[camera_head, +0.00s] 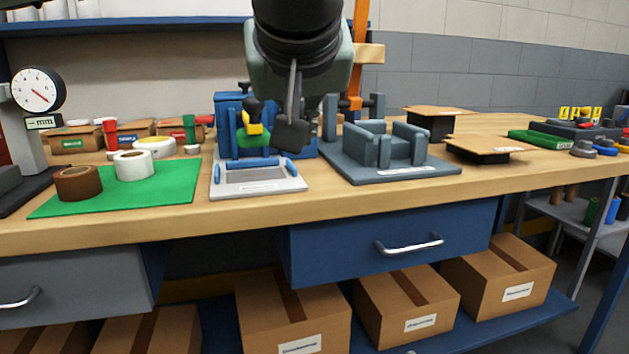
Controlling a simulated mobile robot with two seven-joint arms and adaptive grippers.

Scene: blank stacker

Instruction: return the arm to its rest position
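One of my arms (300,50) comes down from the top middle of the head view. I cannot tell from the picture whether it is the left or the right one. Its gripper (291,134) hangs in front of the blue fixture (229,115) at the back of the bench. A dark finger pad shows, but the wrist covers much of the gripper, so its opening cannot be judged. A yellow part (252,127) and a green part (257,138) are just left of the pad; contact cannot be told. My other gripper is not seen.
The wooden bench (130,228) holds a green mat (180,190) with brown and white rolls, a dial gauge (37,90), a grey slotted fixture (385,165) and two raised wooden plates (487,147). A blue drawer (345,252) and cardboard boxes (405,300) are below. The bench's front strip is mostly clear.

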